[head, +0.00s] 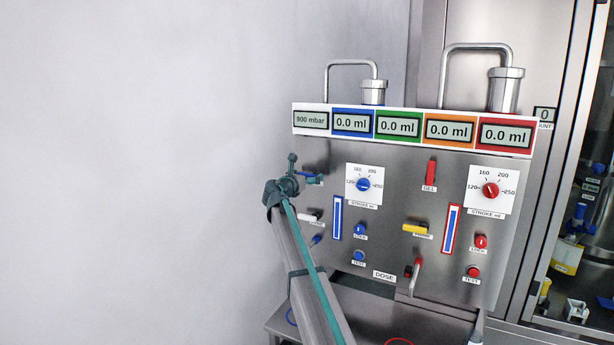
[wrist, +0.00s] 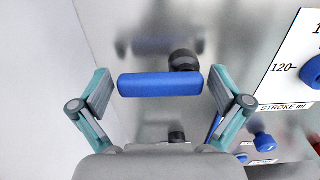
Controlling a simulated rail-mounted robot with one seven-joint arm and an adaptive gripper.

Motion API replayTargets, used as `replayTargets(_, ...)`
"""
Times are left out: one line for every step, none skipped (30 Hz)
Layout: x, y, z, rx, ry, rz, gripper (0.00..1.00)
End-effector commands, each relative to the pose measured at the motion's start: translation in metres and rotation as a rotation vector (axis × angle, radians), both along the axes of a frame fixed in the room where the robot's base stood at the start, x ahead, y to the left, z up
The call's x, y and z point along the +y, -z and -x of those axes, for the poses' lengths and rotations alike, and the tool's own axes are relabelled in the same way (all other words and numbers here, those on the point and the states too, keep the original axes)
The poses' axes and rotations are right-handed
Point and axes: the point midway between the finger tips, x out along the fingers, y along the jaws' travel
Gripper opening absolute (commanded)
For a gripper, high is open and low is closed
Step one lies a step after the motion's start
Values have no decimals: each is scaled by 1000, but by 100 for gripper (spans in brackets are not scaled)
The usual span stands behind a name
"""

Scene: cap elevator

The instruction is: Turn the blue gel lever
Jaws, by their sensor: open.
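The blue gel lever (wrist: 160,85) lies horizontal in the wrist view, a rounded blue bar with a dark round pivot behind its right part. In the wrist view my gripper (wrist: 160,78) is open. One finger is beyond each end of the lever, with a small gap on both sides. Nothing is held.
The steel panel carries a blue stroke dial (head: 363,184) right of the lever. Below are a white-handled lever (head: 307,217), a blue lock knob (head: 361,229) and a blue test button (head: 358,255). A red gel lever (head: 431,172) stands upright farther right. The wall at left is bare.

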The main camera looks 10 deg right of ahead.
Motion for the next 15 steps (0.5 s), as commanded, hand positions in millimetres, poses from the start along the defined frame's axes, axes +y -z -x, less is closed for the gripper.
replayTargets(0,0,0,0,0,0,100)
replayTargets(0,0,0,0,0,0,100)
replayTargets(0,0,0,0,0,0,100)
replayTargets(0,0,0,0,0,0,100)
replayTargets(0,0,0,0,0,0,98)
replayTargets(0,0,0,0,0,0,92)
replayTargets(0,0,0,0,0,0,87)
replayTargets(0,0,0,0,0,0,82)
replayTargets(0,0,0,0,0,0,75)
replayTargets(0,0,0,0,0,0,70)
replayTargets(0,0,0,0,0,0,65)
replayTargets(0,0,0,0,0,0,58)
replayTargets(0,0,0,0,0,0,53)
replayTargets(0,0,0,0,0,0,49)
replayTargets(0,0,0,-1,-1,-1,49)
